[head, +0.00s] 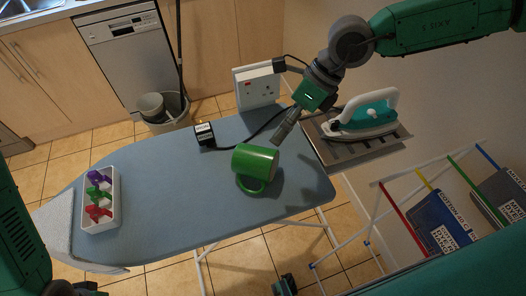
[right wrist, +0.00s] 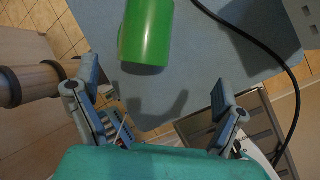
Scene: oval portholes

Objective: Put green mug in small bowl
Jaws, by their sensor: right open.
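The green mug (head: 256,161) appears to lie on its side on the blue ironing board, with its handle toward the board's near edge. In the right wrist view, the mug (right wrist: 147,32) is beyond the fingertips, nearer the left finger. My right gripper (head: 284,131) is just above and right of the mug in the head view, apart from it. In the right wrist view, the gripper (right wrist: 155,85) is open with nothing between its fingers. I cannot make out a small bowl.
The ironing board (head: 170,180) has a white tray (head: 101,222) with colored items at its left. An iron (head: 365,115) rests on a metal stand at right. A grey bucket (head: 169,116) stands on the floor.

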